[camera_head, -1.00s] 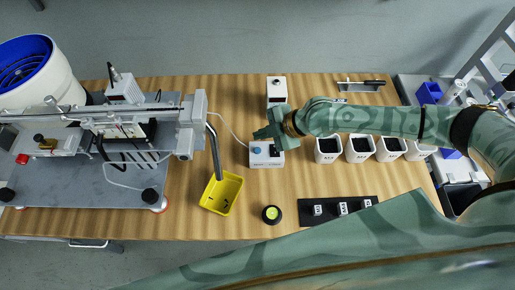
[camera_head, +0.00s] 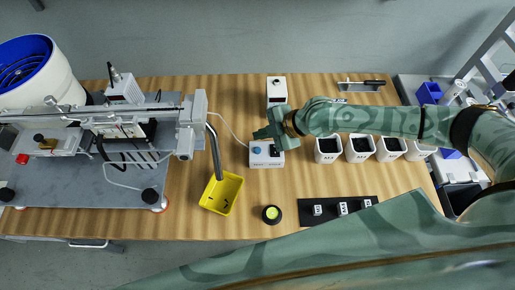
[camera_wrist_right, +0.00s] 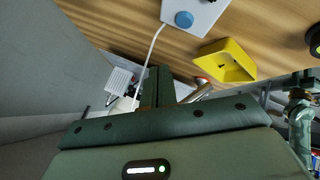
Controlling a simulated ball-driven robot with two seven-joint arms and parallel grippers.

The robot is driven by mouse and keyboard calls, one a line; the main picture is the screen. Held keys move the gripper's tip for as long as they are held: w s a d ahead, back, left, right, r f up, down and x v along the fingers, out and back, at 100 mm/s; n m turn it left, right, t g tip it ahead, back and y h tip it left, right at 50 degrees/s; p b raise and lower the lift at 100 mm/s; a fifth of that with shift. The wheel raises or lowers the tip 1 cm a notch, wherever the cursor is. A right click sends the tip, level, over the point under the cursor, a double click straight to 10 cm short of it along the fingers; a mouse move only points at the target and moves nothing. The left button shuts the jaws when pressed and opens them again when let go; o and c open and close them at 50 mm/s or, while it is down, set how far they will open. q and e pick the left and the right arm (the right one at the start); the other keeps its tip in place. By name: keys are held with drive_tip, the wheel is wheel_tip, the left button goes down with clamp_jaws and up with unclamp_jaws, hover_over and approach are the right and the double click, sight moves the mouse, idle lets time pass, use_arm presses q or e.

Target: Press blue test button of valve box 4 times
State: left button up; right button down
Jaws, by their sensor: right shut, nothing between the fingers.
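The valve box (camera_head: 266,155) is a small white box on the wooden table, with a blue test button (camera_head: 256,150) on its top left. Both also show at the top of the right wrist view, the box (camera_wrist_right: 207,10) and the blue button (camera_wrist_right: 184,19). My right gripper (camera_head: 262,134) is shut and empty, over the rear edge of the box and close to the button. In the right wrist view its fingers (camera_wrist_right: 157,82) appear apart from the button. Whether they touch the box cannot be told. My left gripper is not in view.
A yellow bin (camera_head: 221,193) stands front left of the box, below a metal tube from the gantry machine (camera_head: 100,120). A white box (camera_head: 277,91) stands behind. Several white cups (camera_head: 328,150) stand right.

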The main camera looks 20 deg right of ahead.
idle(0.7)
drive_tip(key=shift+s+a, duration=0.1)
drive_tip(key=shift+s, duration=0.25)
drive_tip(key=r+p, duration=0.1)
drive_tip(key=p, duration=0.1)
drive_tip(key=r+p, duration=0.1)
drive_tip(key=p, duration=0.2)
drive_tip(key=r+p, duration=0.1)
drive_tip(key=p, duration=0.1)
drive_tip(key=shift+w+r+p, duration=0.3)
drive_tip(key=shift+w+r, duration=0.05)
drive_tip(key=shift+r, duration=0.05)
